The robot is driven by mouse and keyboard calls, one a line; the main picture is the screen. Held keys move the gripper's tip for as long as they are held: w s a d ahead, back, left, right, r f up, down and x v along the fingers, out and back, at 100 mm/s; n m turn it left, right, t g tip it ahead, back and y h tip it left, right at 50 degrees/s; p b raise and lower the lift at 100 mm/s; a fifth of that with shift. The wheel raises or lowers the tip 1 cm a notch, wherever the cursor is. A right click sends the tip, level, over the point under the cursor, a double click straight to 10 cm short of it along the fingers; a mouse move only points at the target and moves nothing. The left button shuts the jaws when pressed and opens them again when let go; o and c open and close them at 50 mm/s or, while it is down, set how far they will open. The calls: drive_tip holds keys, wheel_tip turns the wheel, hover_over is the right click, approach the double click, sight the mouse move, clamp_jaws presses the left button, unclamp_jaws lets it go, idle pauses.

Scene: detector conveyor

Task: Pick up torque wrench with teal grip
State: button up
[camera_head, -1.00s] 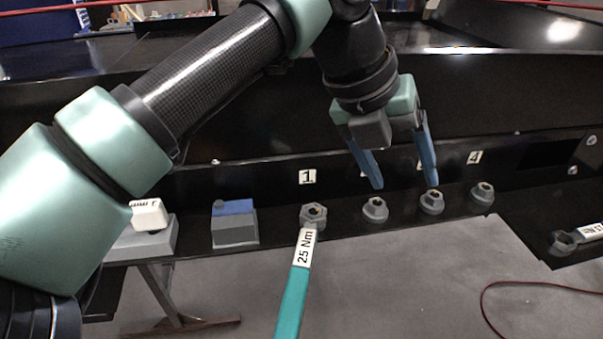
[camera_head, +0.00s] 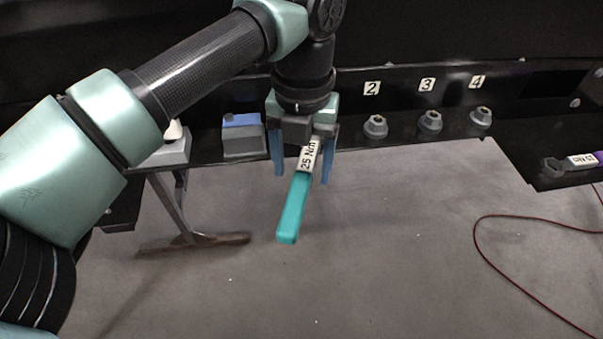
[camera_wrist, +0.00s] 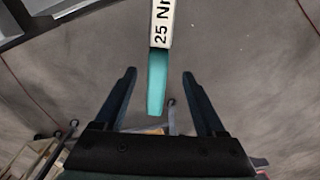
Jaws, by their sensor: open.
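The torque wrench with the teal grip (camera_head: 293,208) juts out from the black shelf, its handle tilted down toward the camera. It has a white "25 Nm" label; its head is hidden behind my gripper in the head view. My gripper (camera_head: 303,172) is open, with one blue finger on each side of the labelled part. In the wrist view, the teal grip (camera_wrist: 157,85) comes in from the top and ends between the two open fingers of my gripper (camera_wrist: 159,75). Gaps show on both sides of it, and I see no contact.
Several grey hex bolts, one of them here (camera_head: 375,127), stand on the shelf to the right by number tags. A grey block with a blue top (camera_head: 242,135) sits close left. Another wrench (camera_head: 572,162) lies far right. A red cable (camera_head: 510,218) crosses the open floor.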

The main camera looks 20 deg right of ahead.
sight(300, 183)
drive_tip(key=shift+a+f+p, duration=0.2)
drive_tip(key=shift+f+p, duration=0.15)
drive_tip(key=shift+f, duration=1.5)
clamp_jaws()
drive_tip(key=shift+r, duration=0.15)
